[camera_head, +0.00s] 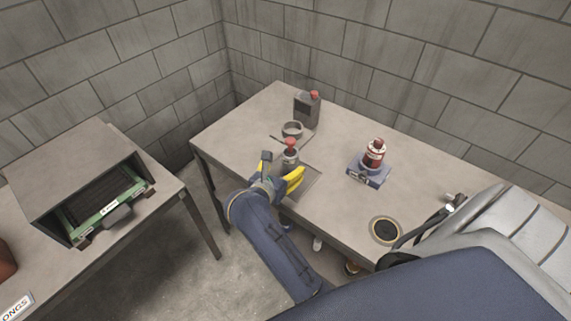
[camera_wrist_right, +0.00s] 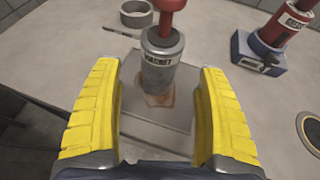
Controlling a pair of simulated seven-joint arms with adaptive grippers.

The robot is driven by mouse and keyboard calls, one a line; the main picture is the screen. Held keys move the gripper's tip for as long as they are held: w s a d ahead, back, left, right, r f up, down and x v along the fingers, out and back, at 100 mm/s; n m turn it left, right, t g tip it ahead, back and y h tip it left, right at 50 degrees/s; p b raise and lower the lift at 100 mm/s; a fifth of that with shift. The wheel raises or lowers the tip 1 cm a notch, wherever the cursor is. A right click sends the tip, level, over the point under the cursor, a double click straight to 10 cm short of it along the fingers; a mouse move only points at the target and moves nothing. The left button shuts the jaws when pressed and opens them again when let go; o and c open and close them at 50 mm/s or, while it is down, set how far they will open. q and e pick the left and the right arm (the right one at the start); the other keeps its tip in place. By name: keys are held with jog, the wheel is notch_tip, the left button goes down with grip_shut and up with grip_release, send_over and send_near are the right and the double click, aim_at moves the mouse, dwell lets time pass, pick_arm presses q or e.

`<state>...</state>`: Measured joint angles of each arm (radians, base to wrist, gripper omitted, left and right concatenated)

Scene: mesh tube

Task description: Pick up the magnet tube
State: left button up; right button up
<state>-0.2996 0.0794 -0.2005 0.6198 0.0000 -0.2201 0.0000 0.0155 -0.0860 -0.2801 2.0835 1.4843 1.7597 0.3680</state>
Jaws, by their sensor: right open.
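The magnet tube (camera_head: 290,157) is a grey cylinder with a red knob on top, standing upright on the table. My right gripper (camera_head: 283,171) is open. Its yellow-padded fingers are spread to the left and right of the tube in the wrist view, with visible gaps, and the tube stands a little ahead of them. My left gripper is not in view.
A grey ring (camera_head: 292,129) and a dark can with a red cap (camera_head: 307,109) stand behind the tube. A red cylinder (camera_head: 374,153) sits on a blue-grey base (camera_head: 369,172) to the right. A round dark-centred disc (camera_head: 385,230) is near the front edge. Clear tabletop lies between.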

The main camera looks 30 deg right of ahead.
aim_at(287, 165)
jog(key=shift+x, duration=3.05)
jog(key=shift+o, duration=0.2)
jog(key=shift+r, duration=0.1)
jog(key=c, duration=1.5)
